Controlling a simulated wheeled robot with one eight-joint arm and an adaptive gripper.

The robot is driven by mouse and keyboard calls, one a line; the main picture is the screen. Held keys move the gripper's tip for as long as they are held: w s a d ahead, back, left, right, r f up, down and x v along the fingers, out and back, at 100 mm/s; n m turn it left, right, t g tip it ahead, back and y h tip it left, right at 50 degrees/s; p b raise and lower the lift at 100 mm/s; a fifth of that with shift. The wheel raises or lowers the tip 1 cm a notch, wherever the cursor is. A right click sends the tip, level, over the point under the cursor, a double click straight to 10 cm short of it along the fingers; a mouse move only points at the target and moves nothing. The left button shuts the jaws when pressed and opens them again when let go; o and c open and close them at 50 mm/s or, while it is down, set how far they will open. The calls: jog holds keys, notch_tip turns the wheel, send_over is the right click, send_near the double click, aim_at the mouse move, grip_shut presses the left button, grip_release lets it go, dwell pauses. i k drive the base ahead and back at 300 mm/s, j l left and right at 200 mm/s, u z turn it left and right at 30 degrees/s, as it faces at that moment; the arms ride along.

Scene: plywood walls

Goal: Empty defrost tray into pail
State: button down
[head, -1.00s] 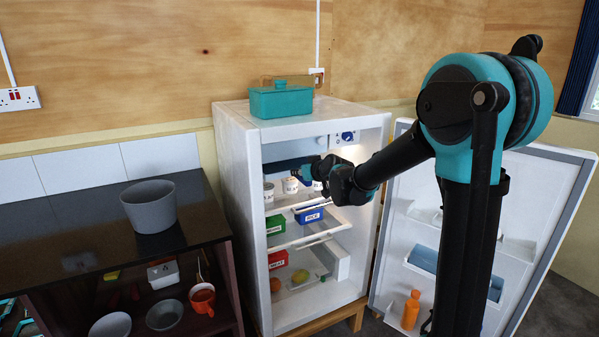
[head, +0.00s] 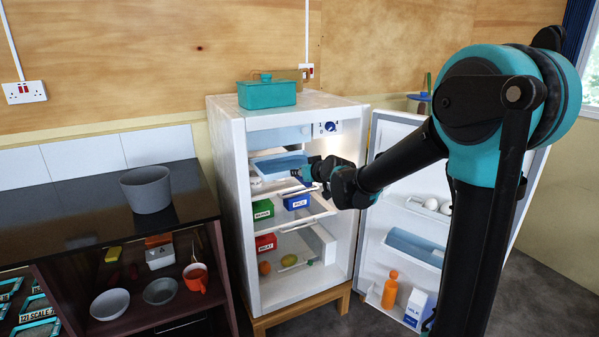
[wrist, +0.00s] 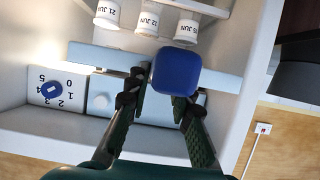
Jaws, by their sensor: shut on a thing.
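The defrost tray (head: 278,163) is a shallow blue tray under the freezer box at the top of the open fridge. It looks roughly level; its contents cannot be made out. My gripper (head: 306,173) is at the tray's front right. In the wrist view, my gripper (wrist: 165,106) is shut on a dark blue grip (wrist: 176,72) in front of the pale blue tray front (wrist: 105,58). The pail, a grey tapered bucket (head: 147,192), stands upright on the dark counter left of the fridge, apart from my gripper.
The fridge (head: 228,165) holds labelled jars (wrist: 158,17) close by the tray, a green box (head: 263,210), a blue box (head: 296,202) and a red box (head: 265,243). Its open door (head: 400,225) stands right. A teal container (head: 267,95) sits on top. The counter (head: 60,210) is mostly clear.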

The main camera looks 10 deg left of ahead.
aim_at(147, 190)
jog(key=k+l, duration=0.25)
jog(key=k+j, duration=0.15)
jog(key=j, duration=0.2)
jog(key=k+j, duration=0.35)
jog(key=j, duration=0.3)
jog(key=k+j, duration=0.15)
jog(key=j, duration=0.2)
jog(key=k+j, duration=0.2)
jog(key=j+u, duration=0.05)
jog(key=j, duration=0.05)
